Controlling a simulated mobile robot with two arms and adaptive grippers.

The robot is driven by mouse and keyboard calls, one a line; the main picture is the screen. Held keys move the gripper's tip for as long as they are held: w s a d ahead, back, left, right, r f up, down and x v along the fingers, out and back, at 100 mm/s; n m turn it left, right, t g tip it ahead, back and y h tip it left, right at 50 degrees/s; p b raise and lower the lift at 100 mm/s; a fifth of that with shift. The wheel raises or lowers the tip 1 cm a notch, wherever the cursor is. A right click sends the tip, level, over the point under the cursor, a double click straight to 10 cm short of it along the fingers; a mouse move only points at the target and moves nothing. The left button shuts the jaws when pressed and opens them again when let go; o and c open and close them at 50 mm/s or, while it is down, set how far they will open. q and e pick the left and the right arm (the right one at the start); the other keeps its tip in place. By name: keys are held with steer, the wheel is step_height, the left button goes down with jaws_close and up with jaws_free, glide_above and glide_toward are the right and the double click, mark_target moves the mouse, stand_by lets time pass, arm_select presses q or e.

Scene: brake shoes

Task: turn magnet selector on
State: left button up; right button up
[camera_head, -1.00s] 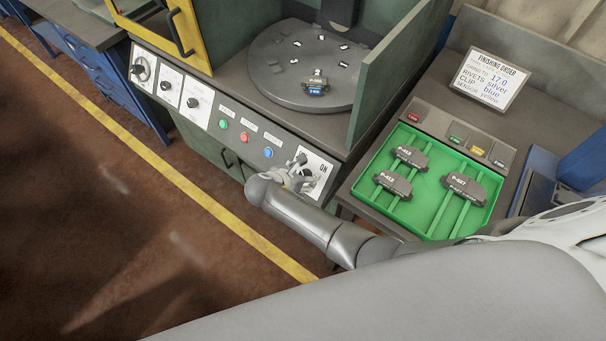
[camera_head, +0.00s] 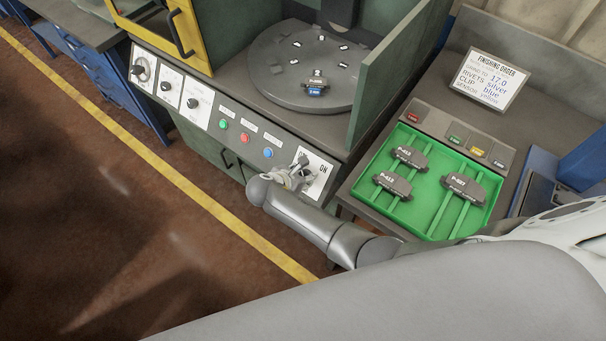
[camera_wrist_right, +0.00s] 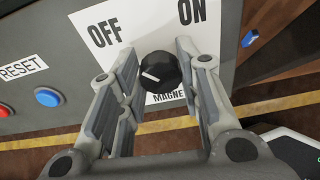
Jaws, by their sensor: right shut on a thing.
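The magnet selector is a round black knob (camera_wrist_right: 160,72) with a white pointer mark, on a white plate (camera_wrist_right: 115,28) lettered OFF at left and ON at right. The mark lies on the knob's left side, towards the OFF side. My right gripper (camera_wrist_right: 157,66) has one finger on each side of the knob and is shut on it. In the head view my right gripper (camera_head: 297,174) is at the selector plate (camera_head: 319,172) and mostly hides the knob. My left gripper is not in view.
A blue button (camera_wrist_right: 48,97) and a red button sit left of the selector. A turntable (camera_head: 270,80) with a brake shoe (camera_head: 316,85) stands above the panel. A green tray (camera_head: 425,215) with brake shoes and a finishing order card (camera_head: 490,80) are at right.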

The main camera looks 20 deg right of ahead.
steer(key=shift+s+m+p, duration=0.1)
steer(key=shift+m+p, duration=0.2)
steer(key=shift+m, duration=0.6)
steer(key=shift+m+t, duration=0.4)
steer(key=shift+m, duration=0.8)
steer(key=shift+f+m, duration=0.1)
steer(key=shift+m, duration=0.7)
steer(key=m, duration=0.2)
steer(key=shift+s+f+m+t+b, duration=0.1)
steer(key=shift+m+t+b, duration=0.2)
steer(key=shift+t+b, duration=0.1)
steer(key=m+b, duration=0.2)
steer(key=m, duration=0.2)
steer(key=shift+s+f+t, duration=0.1)
steer(key=shift+f+t, duration=0.05)
steer(key=shift+t, duration=0.15)
steer(key=shift+m+t+b, duration=0.3)
steer(key=shift+m+b, duration=1.4)
steer(key=shift+m, duration=0.3)
